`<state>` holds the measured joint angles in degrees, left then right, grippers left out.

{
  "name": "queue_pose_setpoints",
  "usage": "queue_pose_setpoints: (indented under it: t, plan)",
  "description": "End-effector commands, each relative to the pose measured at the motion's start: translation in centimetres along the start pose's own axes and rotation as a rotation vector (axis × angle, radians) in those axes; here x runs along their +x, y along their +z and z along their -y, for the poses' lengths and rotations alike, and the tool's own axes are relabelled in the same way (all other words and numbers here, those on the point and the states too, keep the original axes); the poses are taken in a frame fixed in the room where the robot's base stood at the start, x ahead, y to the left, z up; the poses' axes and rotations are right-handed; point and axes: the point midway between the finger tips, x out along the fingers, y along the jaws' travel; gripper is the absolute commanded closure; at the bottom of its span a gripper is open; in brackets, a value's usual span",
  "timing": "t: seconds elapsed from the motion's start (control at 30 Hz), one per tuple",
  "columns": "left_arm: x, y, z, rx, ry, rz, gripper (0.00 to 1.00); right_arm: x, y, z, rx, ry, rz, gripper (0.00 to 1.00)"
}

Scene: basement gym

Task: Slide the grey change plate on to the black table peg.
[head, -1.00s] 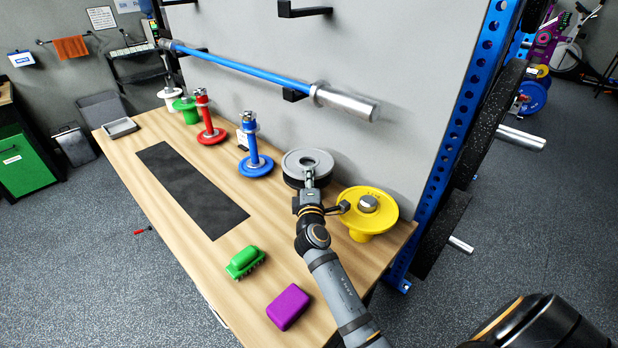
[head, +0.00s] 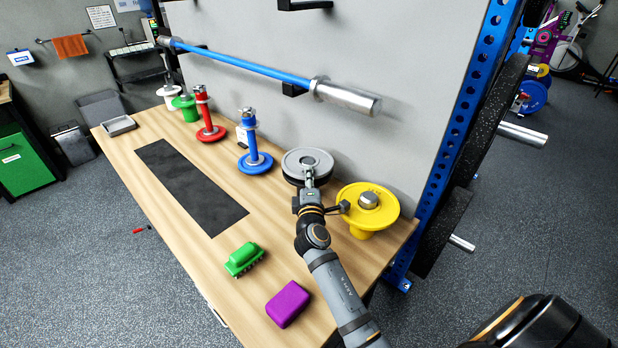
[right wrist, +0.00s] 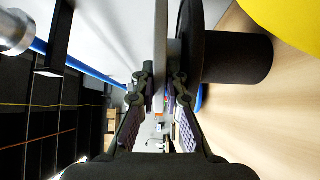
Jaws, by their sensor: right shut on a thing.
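The grey change plate (head: 318,159) lies flat over the black table peg (head: 292,181) at the back of the table, by the wall. My right gripper (head: 309,178) is shut on the plate's near edge. In the right wrist view the plate (right wrist: 161,40) stands as a pale strip between the fingers (right wrist: 160,80). The black peg's wide flange and thick stem (right wrist: 235,57) show close beside the plate there. I cannot tell whether plate and flange touch. The plate hides most of the peg's top. My left gripper is out of view.
A yellow stand (head: 382,213) is close on the right of my right gripper. Blue (head: 255,162) and red (head: 211,134) pegs stand to the left. A blue bar (head: 245,66) hangs above.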

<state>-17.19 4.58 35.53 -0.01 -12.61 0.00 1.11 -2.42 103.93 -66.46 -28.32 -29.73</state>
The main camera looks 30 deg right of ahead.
Motion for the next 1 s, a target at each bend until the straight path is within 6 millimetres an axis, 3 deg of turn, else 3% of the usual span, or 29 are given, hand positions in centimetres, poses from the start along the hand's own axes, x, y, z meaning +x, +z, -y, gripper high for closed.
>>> queue_pose_setpoints:
  t: [0.03, 0.2, 0.57, 1.0]
  plan:
    - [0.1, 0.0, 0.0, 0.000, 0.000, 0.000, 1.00, 0.0, 0.0, -0.2, 0.000, 0.005, -0.001, 0.86]
    - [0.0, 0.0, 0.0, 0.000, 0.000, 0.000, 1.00, 0.0, 0.0, 0.1, 0.000, -0.001, -0.001, 0.63]
    - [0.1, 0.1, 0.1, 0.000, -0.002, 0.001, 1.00, -0.1, 0.1, 0.6, 0.001, -0.016, 0.003, 0.62]
    - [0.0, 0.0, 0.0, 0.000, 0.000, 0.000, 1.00, 0.2, 0.0, -8.9, 0.003, 0.006, 0.000, 0.62]
